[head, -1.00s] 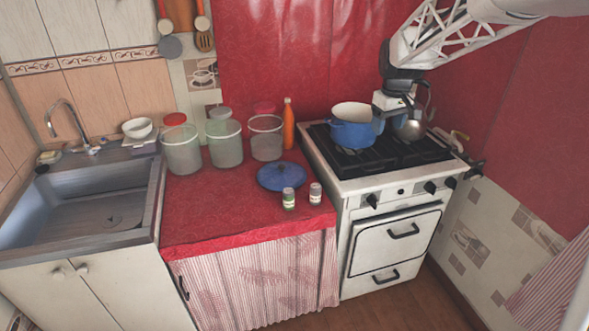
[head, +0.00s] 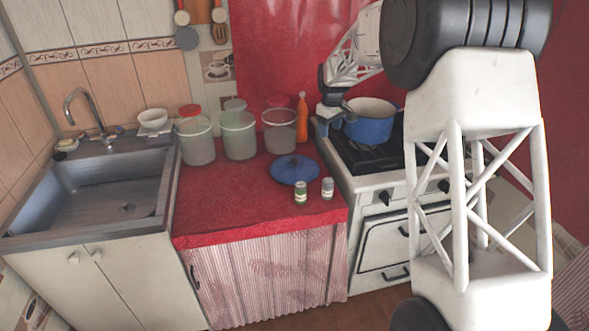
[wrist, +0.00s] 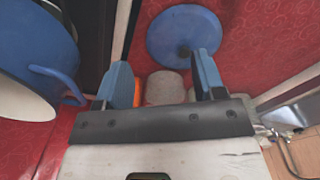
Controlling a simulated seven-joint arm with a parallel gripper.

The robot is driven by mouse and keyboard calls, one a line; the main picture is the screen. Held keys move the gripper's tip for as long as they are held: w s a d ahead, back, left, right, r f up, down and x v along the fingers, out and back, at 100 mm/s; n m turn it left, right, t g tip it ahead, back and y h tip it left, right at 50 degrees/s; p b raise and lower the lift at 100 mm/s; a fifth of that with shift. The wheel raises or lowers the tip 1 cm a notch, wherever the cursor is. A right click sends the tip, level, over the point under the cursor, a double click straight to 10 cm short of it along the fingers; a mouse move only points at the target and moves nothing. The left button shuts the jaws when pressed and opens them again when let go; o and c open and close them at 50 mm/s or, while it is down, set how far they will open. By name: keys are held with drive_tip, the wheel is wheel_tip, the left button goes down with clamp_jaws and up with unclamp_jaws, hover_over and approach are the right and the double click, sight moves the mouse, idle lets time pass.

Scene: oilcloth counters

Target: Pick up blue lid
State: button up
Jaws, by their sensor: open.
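The blue lid (head: 295,170) lies flat on the red counter, with its knob up, behind two small shakers. It shows whole at the top of the wrist view (wrist: 178,22). My gripper (wrist: 163,62) is open and empty, with its two blue-tipped fingers apart. The lid is beyond the fingertips in the wrist view, and I see no contact. In the head view my gripper (head: 334,118) is at the left side of the blue pot, above the back of the counter by the stove. Its fingers are hard to make out there.
The blue pot (head: 370,124) stands on the stove (head: 352,165), close beside my gripper. An orange bottle (head: 302,118) and several clear jars (head: 239,138) line the counter's back. The shakers (head: 301,192) stand near the front. The counter's left front (head: 220,205) is clear.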

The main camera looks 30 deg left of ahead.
sight(294, 159)
drive_tip(key=a+f+n, duration=0.1)
drive_tip(key=a+f, duration=0.2)
drive_tip(key=a, duration=0.1)
drive_tip(key=a+f, duration=0.4)
drive_tip(key=a, duration=0.1)
drive_tip(key=a+f+n, duration=0.1)
drive_tip(key=a+f, duration=0.2)
drive_tip(key=a, duration=0.2)
drive_tip(key=shift+s+a+f+n, duration=0.1)
drive_tip(key=shift+s+f+n, duration=0.05)
drive_tip(key=shift+f+n, duration=0.2)
drive_tip(key=shift+f, duration=1.3)
drive_tip(key=shift+f, duration=0.1)
drive_tip(key=shift+f, duration=2.5)
drive_tip(key=c, duration=1.1)
